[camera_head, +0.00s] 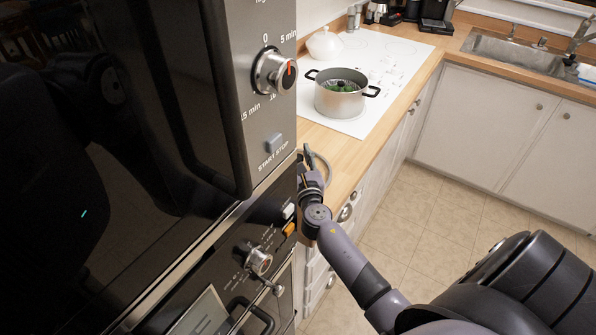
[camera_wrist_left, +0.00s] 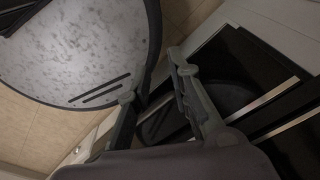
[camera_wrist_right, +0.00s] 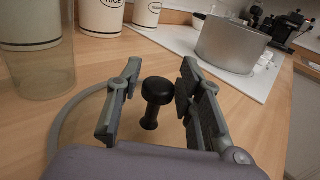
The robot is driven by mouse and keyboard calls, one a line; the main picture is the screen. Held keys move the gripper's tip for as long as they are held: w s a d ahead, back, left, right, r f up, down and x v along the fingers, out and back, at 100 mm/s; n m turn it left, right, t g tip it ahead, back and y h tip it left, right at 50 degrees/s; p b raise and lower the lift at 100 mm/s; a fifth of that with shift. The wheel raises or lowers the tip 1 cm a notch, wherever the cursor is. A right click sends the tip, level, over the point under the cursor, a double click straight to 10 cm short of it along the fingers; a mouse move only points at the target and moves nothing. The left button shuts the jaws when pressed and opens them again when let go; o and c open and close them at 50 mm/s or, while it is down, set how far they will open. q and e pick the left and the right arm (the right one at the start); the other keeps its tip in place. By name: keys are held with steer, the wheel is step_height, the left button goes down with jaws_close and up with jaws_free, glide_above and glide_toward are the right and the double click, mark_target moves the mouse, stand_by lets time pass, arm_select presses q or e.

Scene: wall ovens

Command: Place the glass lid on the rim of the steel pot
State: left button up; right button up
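The steel pot (camera_head: 338,101) stands open on the white cooktop with green food inside; it also shows in the right wrist view (camera_wrist_right: 232,46). The glass lid lies on the wooden counter; its black knob (camera_wrist_right: 156,96) and curved grey rim (camera_wrist_right: 62,119) show in the right wrist view. My right gripper (camera_wrist_right: 158,82) is open with its fingers on either side of the knob, nearer on the right; contact is unclear. In the head view the right gripper (camera_head: 307,172) is partly hidden by the oven. My left gripper (camera_wrist_left: 151,74) is open and empty, outside the head view.
Wall ovens (camera_head: 150,110) fill the left of the head view, close to my right gripper. White canisters (camera_wrist_right: 101,16) and a clear glass jar (camera_wrist_right: 36,60) stand beside the lid. A white lidded dish (camera_head: 325,44) sits behind the pot. Wooden counter (camera_head: 338,152) lies free before the cooktop.

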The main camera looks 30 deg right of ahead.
mark_target(302, 155)
jaws_close()
steer(key=shift+r, duration=0.1)
stand_by(0.7)
steer(key=shift+d+r, duration=0.25)
steer(key=shift+r, duration=0.2)
steer(key=r+p, duration=0.1)
steer(key=r, duration=0.1)
steer(key=r+p, duration=0.1)
steer(key=r, duration=0.1)
steer(key=r+p, duration=0.1)
steer(key=r, duration=0.1)
steer(key=shift+s+d, duration=0.1)
steer(key=shift+d, duration=0.2)
steer(key=s+d+b, duration=0.2)
steer(key=d, duration=0.7)
steer(key=s+d+b, duration=0.1)
steer(key=d+b, duration=0.1)
steer(key=d, duration=0.7)
steer(key=shift+s+d+b, duration=0.35)
steer(key=shift+b, duration=0.05)
